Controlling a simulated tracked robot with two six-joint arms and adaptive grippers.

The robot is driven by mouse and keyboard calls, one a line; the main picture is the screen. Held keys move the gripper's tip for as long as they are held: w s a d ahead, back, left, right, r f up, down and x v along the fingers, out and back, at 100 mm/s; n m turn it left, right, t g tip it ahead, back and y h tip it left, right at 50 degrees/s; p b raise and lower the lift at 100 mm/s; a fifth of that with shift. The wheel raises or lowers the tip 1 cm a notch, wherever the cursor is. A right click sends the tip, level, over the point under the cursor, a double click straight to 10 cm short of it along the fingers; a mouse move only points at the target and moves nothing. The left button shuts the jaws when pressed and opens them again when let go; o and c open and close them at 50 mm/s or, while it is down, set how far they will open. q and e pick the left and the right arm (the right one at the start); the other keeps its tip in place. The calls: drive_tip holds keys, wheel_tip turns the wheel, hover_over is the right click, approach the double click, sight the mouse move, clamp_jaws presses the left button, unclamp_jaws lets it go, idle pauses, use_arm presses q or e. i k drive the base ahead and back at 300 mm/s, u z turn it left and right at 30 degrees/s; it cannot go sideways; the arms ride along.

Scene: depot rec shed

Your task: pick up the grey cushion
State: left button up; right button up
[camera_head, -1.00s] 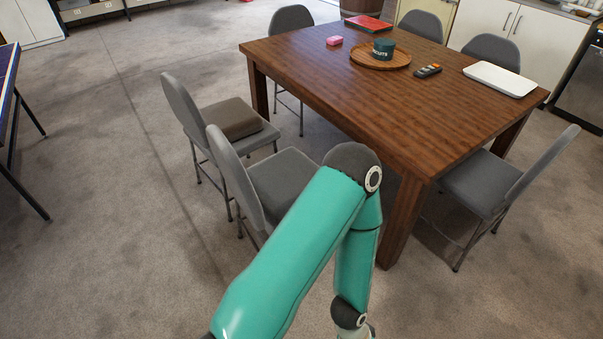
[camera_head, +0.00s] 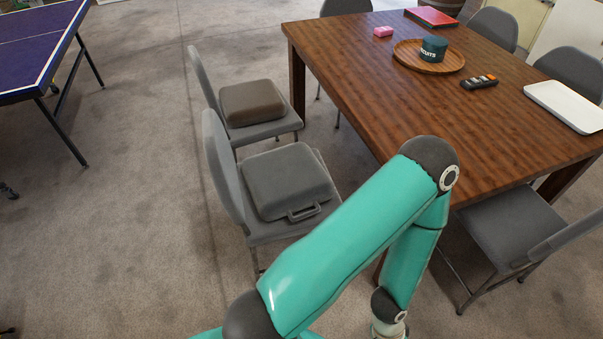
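The grey cushion (camera_head: 285,178) lies flat on the seat of the nearer grey chair on the left side of the table. It has a small handle loop at its front edge. One of my teal arms crosses the lower middle of the head view, to the right of the cushion and apart from it in the picture. Its wrist runs out of the bottom edge. Neither of my grippers is in view.
A brown cushion (camera_head: 252,103) lies on the farther left chair (camera_head: 204,78). A table-tennis table (camera_head: 35,45) stands at left. Floor between is clear.

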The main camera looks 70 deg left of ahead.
sight(281, 182)
drive_tip(key=z, duration=0.9)
drive_tip(key=i, duration=0.15)
drive_tip(key=u, duration=3.9)
drive_tip(key=i, duration=0.95)
drive_tip(key=z, duration=0.15)
drive_tip(key=k, duration=0.9)
drive_tip(key=u, duration=0.15)
drive_tip(key=i, duration=0.5)
